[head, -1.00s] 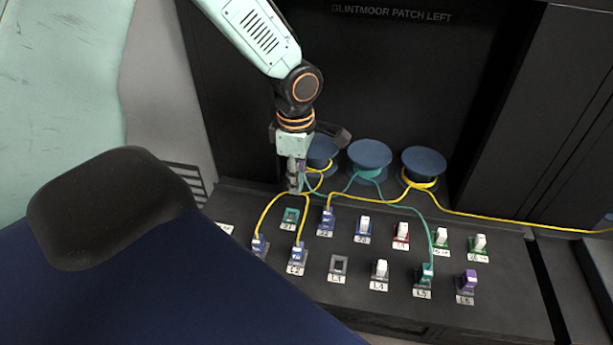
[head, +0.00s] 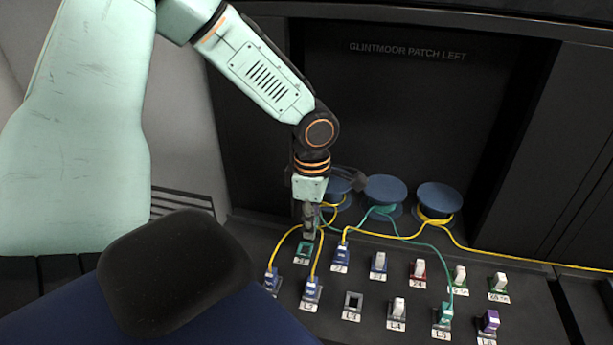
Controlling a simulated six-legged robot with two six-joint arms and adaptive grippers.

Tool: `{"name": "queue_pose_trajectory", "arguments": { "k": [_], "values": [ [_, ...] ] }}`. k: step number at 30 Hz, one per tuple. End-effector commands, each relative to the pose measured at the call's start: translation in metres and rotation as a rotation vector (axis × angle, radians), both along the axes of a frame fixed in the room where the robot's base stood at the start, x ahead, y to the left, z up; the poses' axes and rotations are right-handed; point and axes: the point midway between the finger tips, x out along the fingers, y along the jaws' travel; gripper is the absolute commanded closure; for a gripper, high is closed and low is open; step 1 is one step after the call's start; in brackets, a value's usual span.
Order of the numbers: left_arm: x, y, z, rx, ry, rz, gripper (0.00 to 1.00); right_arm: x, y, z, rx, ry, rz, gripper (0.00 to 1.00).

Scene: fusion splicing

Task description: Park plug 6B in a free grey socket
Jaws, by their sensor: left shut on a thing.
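My left gripper (head: 309,232) points down at the back left of the sloping panel, shut on a small plug whose marking I cannot read; the fingers mostly hide it. A teal cable shows beside the fingers. Just below is a teal-framed socket (head: 303,253) with a dark, empty opening. The grey socket L3 (head: 352,302) in the front row is empty. Grey socket L4 (head: 397,309) holds a white piece. I cannot pick out the 6B marking with certainty. My right gripper is not in view.
Blue plugs on yellow cables fill L1 (head: 271,281), L2 (head: 311,289) and a back-row socket (head: 341,255). A teal plug (head: 445,314) stands in L5, a purple piece (head: 489,321) beside it. Blue cable spools (head: 386,189) stand behind. Yellow cables arch near the gripper.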

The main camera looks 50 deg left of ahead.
Motion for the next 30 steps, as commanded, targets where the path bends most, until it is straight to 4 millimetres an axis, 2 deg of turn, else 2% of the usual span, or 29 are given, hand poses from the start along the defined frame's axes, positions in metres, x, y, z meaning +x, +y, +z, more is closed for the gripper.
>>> {"name": "queue_pose_trajectory", "arguments": {
  "k": [10,20,30],
  "values": [
    [-0.005,-0.031,-0.001,0.004,0.001,-0.007,1.0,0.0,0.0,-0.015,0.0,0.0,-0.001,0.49],
    [-0.01,-0.059,0.0,0.004,0.003,-0.006,1.0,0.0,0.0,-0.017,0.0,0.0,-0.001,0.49],
    [-0.014,-0.088,0.001,0.005,0.004,-0.007,1.0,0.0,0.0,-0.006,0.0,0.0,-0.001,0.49]
  ]
}}
